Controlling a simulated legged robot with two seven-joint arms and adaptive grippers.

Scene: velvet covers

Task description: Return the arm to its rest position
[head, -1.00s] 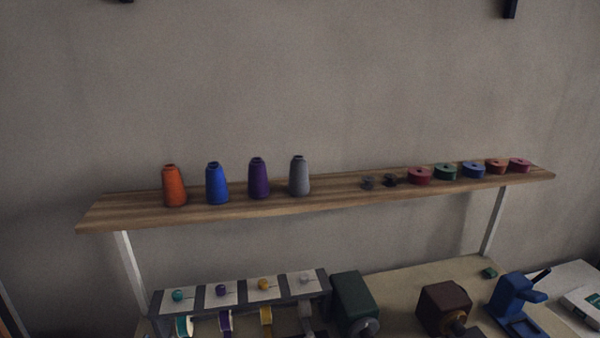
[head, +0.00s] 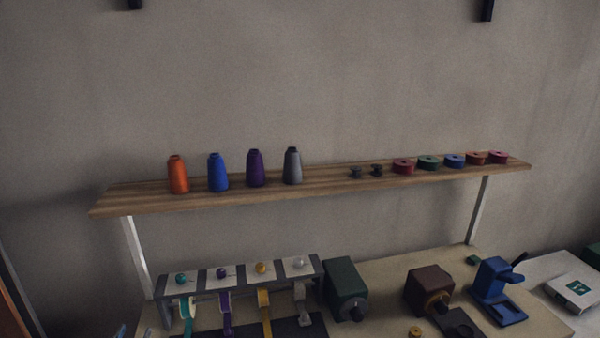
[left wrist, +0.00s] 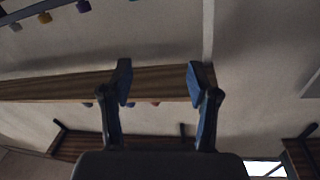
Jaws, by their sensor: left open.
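My left gripper (left wrist: 160,85) is open in the left wrist view. Its two blue-padded fingers stand apart with nothing held between them. A wooden plank shows behind the fingertips, with no clear contact. In the head view, only small bluish tips of the left gripper (head: 132,331) seem to show at the bottom left edge, beside the ribbon rack (head: 240,272). The rest of the left arm is out of the picture there. My right gripper is in neither view.
A wall shelf (head: 330,182) carries an orange cone (head: 178,174), other thread cones and several small spools. Below, a table (head: 385,275) holds a green box (head: 346,288), a brown box (head: 429,287) and a blue device (head: 497,290).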

